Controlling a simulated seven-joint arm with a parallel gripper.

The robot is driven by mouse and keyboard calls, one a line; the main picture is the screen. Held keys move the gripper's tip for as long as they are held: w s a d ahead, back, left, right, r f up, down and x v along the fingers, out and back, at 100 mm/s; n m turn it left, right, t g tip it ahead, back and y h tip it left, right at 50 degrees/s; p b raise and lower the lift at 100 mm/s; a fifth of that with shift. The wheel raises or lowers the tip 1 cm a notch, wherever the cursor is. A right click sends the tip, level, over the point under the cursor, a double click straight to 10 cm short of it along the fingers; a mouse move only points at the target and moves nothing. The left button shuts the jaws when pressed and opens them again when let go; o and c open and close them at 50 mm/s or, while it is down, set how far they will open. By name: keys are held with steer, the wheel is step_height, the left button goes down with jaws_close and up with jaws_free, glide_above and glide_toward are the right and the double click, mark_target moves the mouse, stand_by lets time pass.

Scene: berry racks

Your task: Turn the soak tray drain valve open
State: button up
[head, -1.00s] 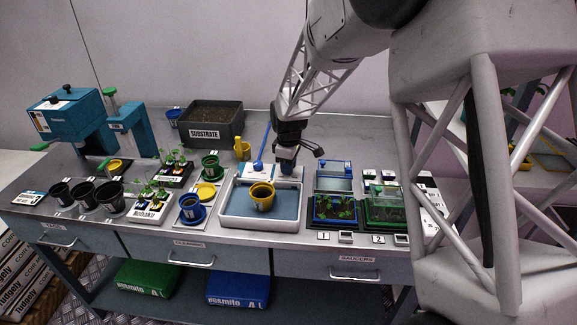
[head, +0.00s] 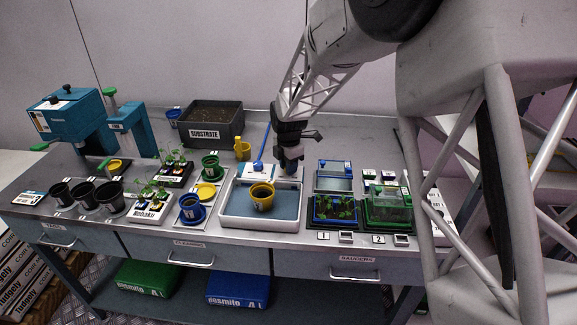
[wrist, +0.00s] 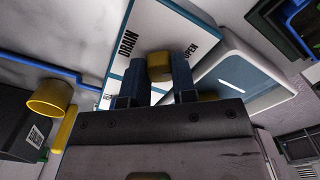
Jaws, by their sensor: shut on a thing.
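The soak tray (head: 230,209) is a white basin with blue water and a yellow pot (head: 262,196) in it. Behind it is the white drain panel (head: 254,171), marked DRAIN and OPEN in the wrist view (wrist: 137,38). My gripper (head: 289,165) points down at the panel's right part. In the wrist view, my gripper (wrist: 158,82) has its blue fingers on both sides of the yellow valve knob (wrist: 160,66) and is shut on it. The knob lies nearer the OPEN print than the DRAIN print. In the head view my gripper hides the knob.
A yellow jug (head: 242,150) and the black substrate box (head: 211,122) stand to the left. Blue and green seedling trays (head: 335,209) are close on the right. Pots and plants fill the left bench.

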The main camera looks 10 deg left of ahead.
steer(key=shift+n, duration=0.6)
steer(key=o, duration=0.9)
steer(key=shift+r, duration=0.1)
steer(key=shift+r, duration=3.85)
